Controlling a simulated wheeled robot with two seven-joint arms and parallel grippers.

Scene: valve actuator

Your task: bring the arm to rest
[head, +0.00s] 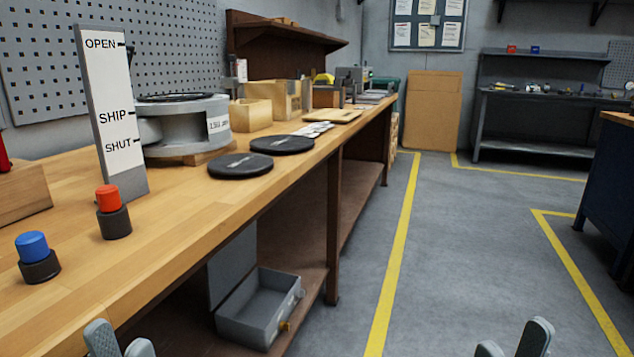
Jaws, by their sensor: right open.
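My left gripper (120,343) shows only its two grey fingertips at the bottom edge, in front of the bench. The tips stand apart with nothing seen between them. My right gripper (512,343) shows only its fingertips at the bottom right, over the open floor. It is open and empty. Both arms behind the fingertips are out of view. Neither gripper is seen touching anything.
The wooden bench (190,215) runs along the left, bearing a blue knob (32,246), red knob (108,198), OPEN/SHIP/SHUT board (114,110), grey valve actuator (185,125) and black discs (240,166). An open grey box (262,308) sits below. Floor (470,240) at right is clear.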

